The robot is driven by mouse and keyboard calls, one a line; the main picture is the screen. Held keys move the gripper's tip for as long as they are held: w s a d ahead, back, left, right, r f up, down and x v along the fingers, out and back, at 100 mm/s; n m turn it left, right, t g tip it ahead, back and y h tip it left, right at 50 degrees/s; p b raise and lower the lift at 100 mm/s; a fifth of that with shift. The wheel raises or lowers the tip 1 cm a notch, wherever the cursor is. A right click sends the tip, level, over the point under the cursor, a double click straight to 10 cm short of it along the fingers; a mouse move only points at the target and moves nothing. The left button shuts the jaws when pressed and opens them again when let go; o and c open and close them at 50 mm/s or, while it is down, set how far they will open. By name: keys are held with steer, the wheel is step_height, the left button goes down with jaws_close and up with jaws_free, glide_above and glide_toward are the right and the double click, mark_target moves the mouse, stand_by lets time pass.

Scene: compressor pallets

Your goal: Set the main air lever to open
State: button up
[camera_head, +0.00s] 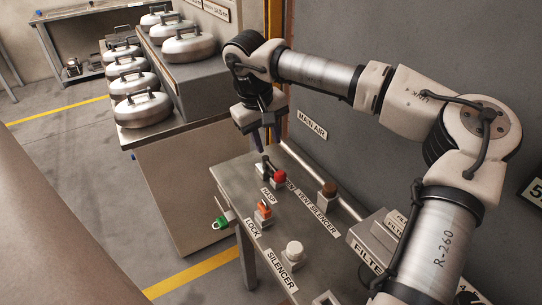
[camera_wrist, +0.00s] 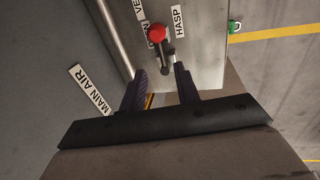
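The main air lever (camera_head: 268,165) is a short dark handle beside a red knob (camera_head: 280,176) near the far end of the grey bench. In the wrist view the lever (camera_wrist: 167,55) points from the red knob (camera_wrist: 157,32) toward my fingers. My gripper (camera_head: 267,141) hangs above the bench's far end, fingers pointing down. In the wrist view my gripper (camera_wrist: 160,72) is open, with the lever's dark end appearing between the fingertips; I cannot tell if they touch. A white "MAIN AIR" label (camera_head: 312,125) is on the wall. An "OPEN" label (camera_wrist: 156,36) is partly hidden by the knob.
A green item (camera_head: 221,222) hangs at the left edge. A counter (camera_head: 185,170) with several round metal pots stands behind. A pipe runs along the wall.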

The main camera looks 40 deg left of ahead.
steer(key=shift+s+a+r, duration=0.1)
steer(key=shift+s+r, duration=0.15)
steer(key=shift+r, duration=1)
steer(key=shift+s+a+r, duration=0.1)
steer(key=shift+s+r, duration=0.1)
steer(key=shift+r, duration=1.05)
